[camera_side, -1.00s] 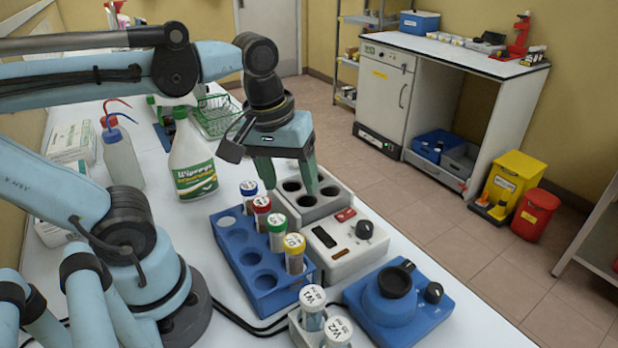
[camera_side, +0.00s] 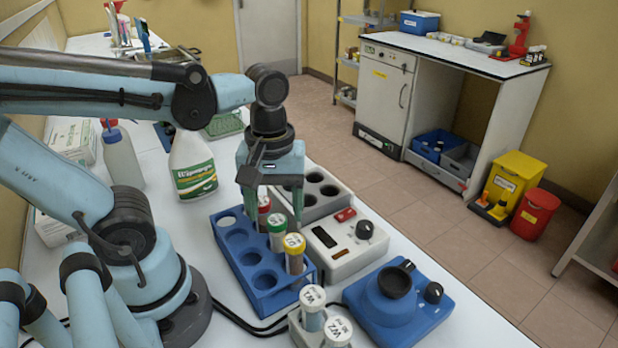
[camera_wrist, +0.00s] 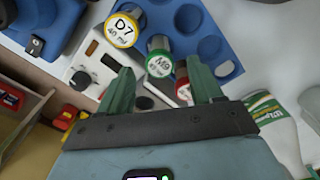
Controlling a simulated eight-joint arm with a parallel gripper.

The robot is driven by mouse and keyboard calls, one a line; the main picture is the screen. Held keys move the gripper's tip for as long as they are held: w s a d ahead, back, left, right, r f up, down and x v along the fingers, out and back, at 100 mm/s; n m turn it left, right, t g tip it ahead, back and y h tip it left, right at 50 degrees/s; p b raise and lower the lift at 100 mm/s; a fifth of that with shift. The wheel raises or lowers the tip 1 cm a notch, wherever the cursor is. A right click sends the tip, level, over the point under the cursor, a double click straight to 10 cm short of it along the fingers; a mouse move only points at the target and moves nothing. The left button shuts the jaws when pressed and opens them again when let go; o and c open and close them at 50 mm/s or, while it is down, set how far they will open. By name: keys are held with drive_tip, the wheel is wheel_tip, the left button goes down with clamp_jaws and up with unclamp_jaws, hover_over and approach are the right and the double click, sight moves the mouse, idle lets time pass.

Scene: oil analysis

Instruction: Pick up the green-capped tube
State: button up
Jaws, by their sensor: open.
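The green-capped tube (camera_side: 277,234) stands upright in the blue rack (camera_side: 262,300), between the red-capped tube (camera_side: 264,211) and the yellow-capped tube (camera_side: 295,254). In the wrist view its green cap (camera_wrist: 158,64), marked M9, shows between and beyond the fingertips. My gripper (camera_side: 275,211) is open and points down over the rack, close to the red and green caps. In the wrist view my gripper (camera_wrist: 160,80) has a finger on each side with nothing held. The blue-capped tube is hidden behind my gripper in the side view.
A white device (camera_side: 345,250) with a dark knob stands right of the rack, with a grey block of holes (camera_side: 325,205) behind it. A blue device (camera_side: 395,310) and white-capped tubes (camera_side: 313,297) are in front. A spray bottle (camera_side: 192,165) stands behind.

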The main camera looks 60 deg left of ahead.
sight(277, 219)
drive_tip(key=shift+f, duration=2.65)
drive_tip(key=shift+c, duration=0.3)
drive_tip(key=c, duration=1.1)
drive_tip(key=shift+o, duration=0.2)
drive_tip(key=shift+r, duration=0.15)
drive_tip(key=shift+r, duration=4.9)
